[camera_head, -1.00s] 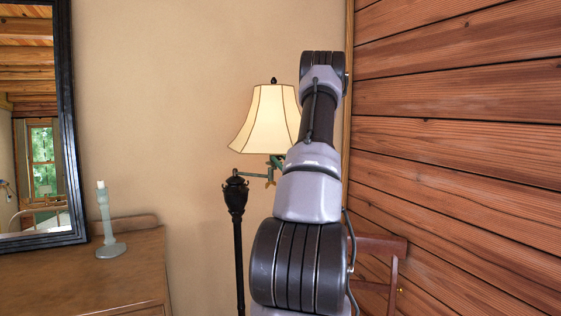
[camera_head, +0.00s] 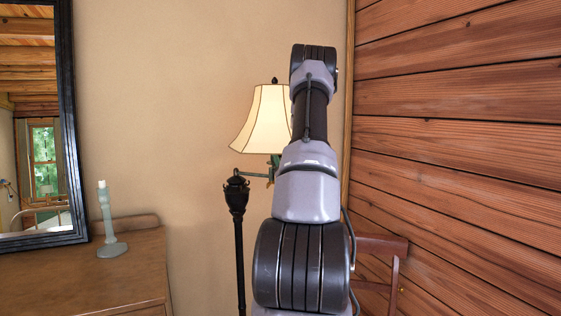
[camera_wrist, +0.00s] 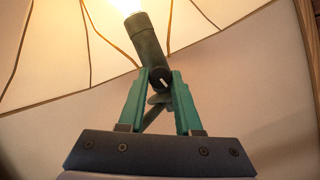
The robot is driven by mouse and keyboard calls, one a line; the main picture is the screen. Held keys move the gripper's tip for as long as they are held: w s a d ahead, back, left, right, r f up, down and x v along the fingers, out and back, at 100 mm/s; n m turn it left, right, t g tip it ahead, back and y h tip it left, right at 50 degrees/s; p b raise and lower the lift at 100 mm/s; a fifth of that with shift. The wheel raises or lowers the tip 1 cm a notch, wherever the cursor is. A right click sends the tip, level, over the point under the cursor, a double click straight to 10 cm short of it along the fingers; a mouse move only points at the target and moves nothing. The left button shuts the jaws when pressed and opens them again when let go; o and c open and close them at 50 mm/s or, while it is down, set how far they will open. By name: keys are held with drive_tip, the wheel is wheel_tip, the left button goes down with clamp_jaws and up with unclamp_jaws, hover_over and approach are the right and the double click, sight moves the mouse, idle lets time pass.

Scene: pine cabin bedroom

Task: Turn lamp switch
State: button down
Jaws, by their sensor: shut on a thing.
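A lit floor lamp has a cream shade (camera_head: 262,122) and a black pole (camera_head: 238,250), and stands left of my arm in the head view. In the wrist view the dark lamp socket (camera_wrist: 147,42) hangs below the glowing bulb (camera_wrist: 125,5). The small lamp switch (camera_wrist: 164,84) is at the socket's lower end. My gripper (camera_wrist: 162,77) has its teal fingers on either side of it and is shut on the switch, under the shade. My arm mostly hides the gripper in the head view.
A wooden dresser (camera_head: 120,275) with a pale candlestick (camera_head: 109,225) stands at the left, with a dark-framed mirror (camera_head: 70,130) above it. A wooden chair (camera_head: 378,243) is at the right, before the plank wall (camera_head: 460,150).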

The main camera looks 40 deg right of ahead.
drive_tip(key=shift+m+g+h, duration=0.4)
drive_tip(key=shift+m+h, duration=0.05)
drive_tip(key=shift+m, duration=0.65)
drive_tip(key=shift+m+g+h, duration=0.4)
drive_tip(key=shift+m+h, duration=0.05)
drive_tip(key=shift+m, duration=0.95)
drive_tip(key=c, duration=0.9)
unclamp_jaws()
drive_tip(key=v, duration=1)
drive_tip(key=shift+s+a, duration=0.3)
drive_tip(key=shift+s, duration=0.05)
